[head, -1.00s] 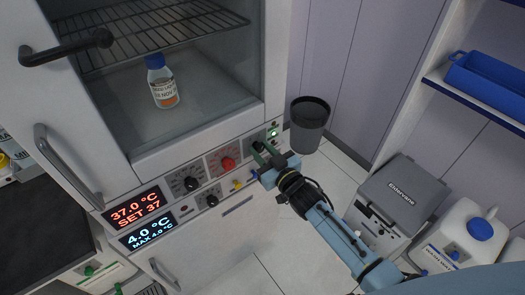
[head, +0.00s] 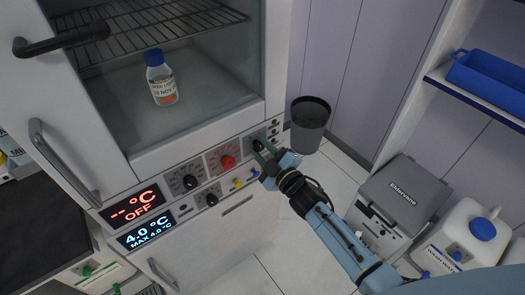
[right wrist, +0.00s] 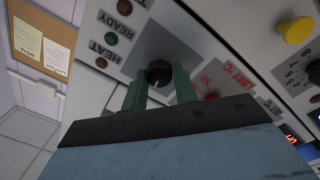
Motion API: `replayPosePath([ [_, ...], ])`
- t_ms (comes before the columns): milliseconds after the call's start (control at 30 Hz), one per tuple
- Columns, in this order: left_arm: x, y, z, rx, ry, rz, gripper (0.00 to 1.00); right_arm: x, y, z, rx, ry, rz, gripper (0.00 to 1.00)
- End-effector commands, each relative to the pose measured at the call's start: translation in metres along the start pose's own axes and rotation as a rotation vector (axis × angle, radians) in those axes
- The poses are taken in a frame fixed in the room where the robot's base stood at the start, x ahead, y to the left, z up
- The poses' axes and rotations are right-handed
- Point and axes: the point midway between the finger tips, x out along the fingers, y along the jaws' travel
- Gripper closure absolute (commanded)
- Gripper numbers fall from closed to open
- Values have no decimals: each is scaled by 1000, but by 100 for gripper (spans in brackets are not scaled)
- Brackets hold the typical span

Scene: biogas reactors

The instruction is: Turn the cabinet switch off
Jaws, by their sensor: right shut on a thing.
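The cabinet (head: 205,148) stands at the left of the head view. Its upper display (head: 135,207) reads "-- °C OFF" in red. The switch, a black rotary knob, shows between the green fingers in the right wrist view (right wrist: 158,73). My right gripper (head: 259,149) is at the right end of the cabinet panel, shut on this knob; it also shows in the right wrist view (right wrist: 160,85). The fingers partly hide the knob in the head view. My left gripper is not in view.
A red knob (head: 228,161) and black knobs (head: 190,182) sit left of my right gripper. A lower display (head: 147,235) reads 4.0 °C. A bottle (head: 161,78) stands inside the cabinet. A dark bin (head: 309,125) stands right of the cabinet.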

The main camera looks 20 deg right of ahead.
Motion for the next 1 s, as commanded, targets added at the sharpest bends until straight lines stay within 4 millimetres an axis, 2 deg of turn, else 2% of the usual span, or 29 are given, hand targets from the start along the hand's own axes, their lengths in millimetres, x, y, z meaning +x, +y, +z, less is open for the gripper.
replayPosePath([
  [400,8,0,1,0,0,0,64,0,-1,1,-244,11,1,94],
  [1000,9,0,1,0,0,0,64,0,0,1,-302,13,1,94],
])
